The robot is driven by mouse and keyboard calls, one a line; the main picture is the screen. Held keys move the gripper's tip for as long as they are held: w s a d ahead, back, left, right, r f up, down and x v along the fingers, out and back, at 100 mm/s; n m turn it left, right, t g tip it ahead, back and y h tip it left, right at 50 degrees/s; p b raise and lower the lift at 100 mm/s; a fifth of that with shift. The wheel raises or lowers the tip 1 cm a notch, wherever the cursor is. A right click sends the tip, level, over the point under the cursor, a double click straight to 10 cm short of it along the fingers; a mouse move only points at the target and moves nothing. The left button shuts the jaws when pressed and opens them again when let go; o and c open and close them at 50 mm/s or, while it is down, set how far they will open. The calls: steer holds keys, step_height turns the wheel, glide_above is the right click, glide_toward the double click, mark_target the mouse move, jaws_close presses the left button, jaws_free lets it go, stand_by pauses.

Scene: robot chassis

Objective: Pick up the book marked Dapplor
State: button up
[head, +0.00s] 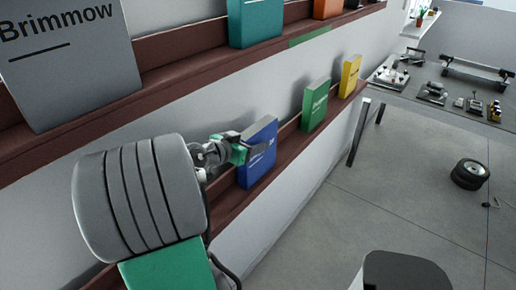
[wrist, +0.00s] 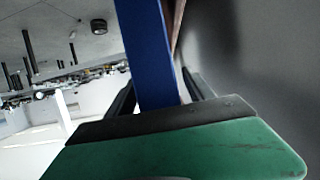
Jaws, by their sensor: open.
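A blue book (head: 262,168) stands upright on the lower shelf in the head view. Its lettering is too small and partly covered, so I cannot read Dapplor on it. My gripper (head: 258,147) is at the blue book's upper part, with a dark finger across its front. In the wrist view the blue book (wrist: 150,55) rises edge-on between the two dark fingers of my gripper (wrist: 160,88). The fingers are open, one on each side of the book, and a gap shows at least on the right side.
On the lower shelf (head: 232,208), a green book (head: 315,105) and a yellow book (head: 349,76) stand beyond the blue one. The upper shelf (head: 165,72) holds a grey Brimmow book (head: 70,60), a teal book (head: 255,20) and an orange book (head: 327,7).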

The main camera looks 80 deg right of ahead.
steer(key=shift+x, duration=0.8)
jaws_close()
stand_by(0.6)
steer(key=shift+r, duration=0.15)
